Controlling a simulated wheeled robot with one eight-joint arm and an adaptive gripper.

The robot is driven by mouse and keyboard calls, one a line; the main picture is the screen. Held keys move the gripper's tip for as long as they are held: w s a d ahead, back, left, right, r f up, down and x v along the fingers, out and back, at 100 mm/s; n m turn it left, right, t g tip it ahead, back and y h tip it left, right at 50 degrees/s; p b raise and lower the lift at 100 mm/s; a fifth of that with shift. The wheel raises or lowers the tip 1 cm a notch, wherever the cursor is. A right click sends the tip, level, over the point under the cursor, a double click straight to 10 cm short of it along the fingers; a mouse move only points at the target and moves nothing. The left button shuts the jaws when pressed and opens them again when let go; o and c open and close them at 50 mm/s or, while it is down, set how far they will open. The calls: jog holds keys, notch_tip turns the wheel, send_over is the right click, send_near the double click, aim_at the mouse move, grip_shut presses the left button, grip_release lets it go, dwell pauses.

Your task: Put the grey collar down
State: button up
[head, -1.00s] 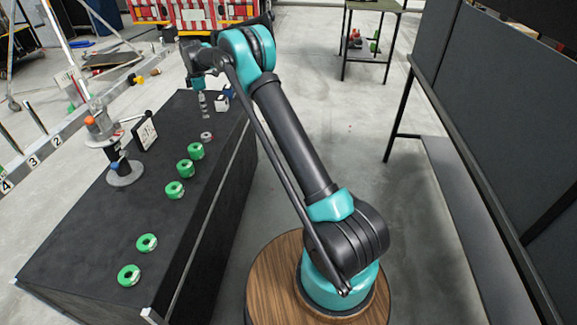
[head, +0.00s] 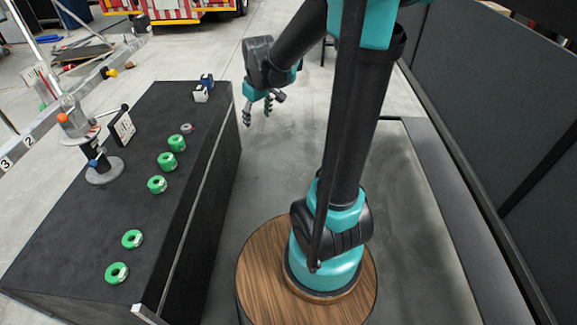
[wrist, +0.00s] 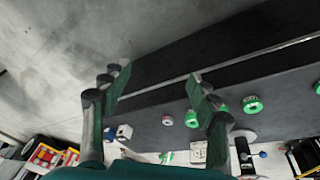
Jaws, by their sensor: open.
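The grey collar (head: 187,128) is a small ring lying flat on the black bench (head: 65,235), beyond the row of green collars. It also shows in the wrist view as a small pale ring (wrist: 167,120) beyond my fingers. My gripper (head: 257,110) is open and empty, held out past the right edge of the bench, apart from the collar. In the wrist view its two fingers (wrist: 157,72) stand wide apart with nothing between them.
Several green collars (head: 157,185) lie in a line on the bench. A stand with an orange knob (head: 75,125) and a small sign (head: 123,128) stands to their left. Small white and blue blocks (head: 201,94) sit at the far end. Dark panels (head: 500,130) line the right; bare floor lies between.

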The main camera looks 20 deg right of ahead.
jog(key=s+d+f+m, duration=0.2)
jog(key=s+f, duration=0.1)
jog(key=s, duration=0.6)
jog(key=s+d+f+m+t, duration=0.1)
jog(key=s+d+f+m, duration=0.2)
jog(key=s, duration=0.6)
jog(key=shift+s+f+m, duration=0.15)
jog(key=shift+f+m, duration=0.15)
jog(key=shift+f, duration=0.25)
